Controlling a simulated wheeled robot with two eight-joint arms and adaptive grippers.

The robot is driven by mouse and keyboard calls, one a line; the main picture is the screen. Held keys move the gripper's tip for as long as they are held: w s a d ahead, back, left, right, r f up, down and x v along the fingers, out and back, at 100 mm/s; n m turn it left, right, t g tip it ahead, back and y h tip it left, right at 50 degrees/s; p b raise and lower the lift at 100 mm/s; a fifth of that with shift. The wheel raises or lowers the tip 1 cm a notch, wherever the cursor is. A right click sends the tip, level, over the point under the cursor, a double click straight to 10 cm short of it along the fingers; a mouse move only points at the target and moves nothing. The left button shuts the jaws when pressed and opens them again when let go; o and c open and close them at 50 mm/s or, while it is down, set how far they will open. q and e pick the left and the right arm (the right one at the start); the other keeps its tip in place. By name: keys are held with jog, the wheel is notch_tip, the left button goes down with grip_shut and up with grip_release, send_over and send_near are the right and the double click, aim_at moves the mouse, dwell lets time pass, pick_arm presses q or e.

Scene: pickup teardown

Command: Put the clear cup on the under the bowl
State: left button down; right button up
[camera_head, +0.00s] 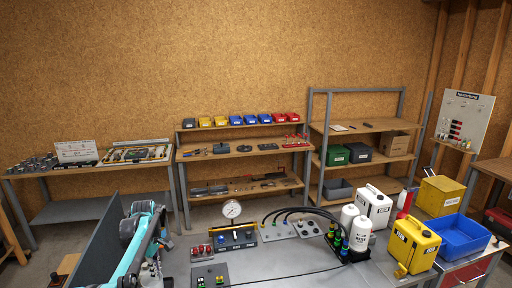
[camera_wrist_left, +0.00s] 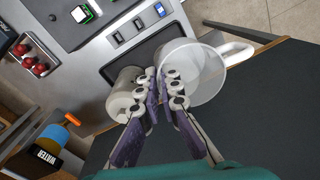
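The clear cup (camera_wrist_left: 197,72), see-through with a pale handle on its right, shows in the left wrist view above a dark surface. My left gripper (camera_wrist_left: 160,80) has its purple-padded fingers close together at the cup's left wall, one on either side of it, and looks shut on it. A pale grey round-ended cylinder (camera_wrist_left: 124,97) lies just left of the fingers; I cannot tell whether it is the bowl. In the head view my teal left arm stands at the lower left and I cannot make out the cup. My right gripper is not in view.
A grey panel with switches (camera_wrist_left: 115,38) and red knobs (camera_wrist_left: 38,64) lie left in the left wrist view. In the head view a dial gauge (camera_head: 232,209), white containers (camera_head: 374,207), a yellow jug (camera_head: 412,246) and a blue bin (camera_head: 461,237) stand on the bench.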

pick_arm(q)
jog(key=s+d+f+m+b, duration=0.5)
jog(key=s+f+b, duration=0.1)
jog(key=f, duration=0.3)
jog(key=s+d+f+m+b, duration=0.6)
jog(key=s+f, duration=0.1)
jog(key=f, duration=0.2)
jog(key=s+d+f+m+b, duration=0.6)
jog(key=s+f, duration=0.1)
jog(key=f, duration=0.2)
jog(key=shift+f+t+y, duration=0.25)
jog(key=shift+t+y, duration=0.05)
jog(key=shift+w, duration=0.1)
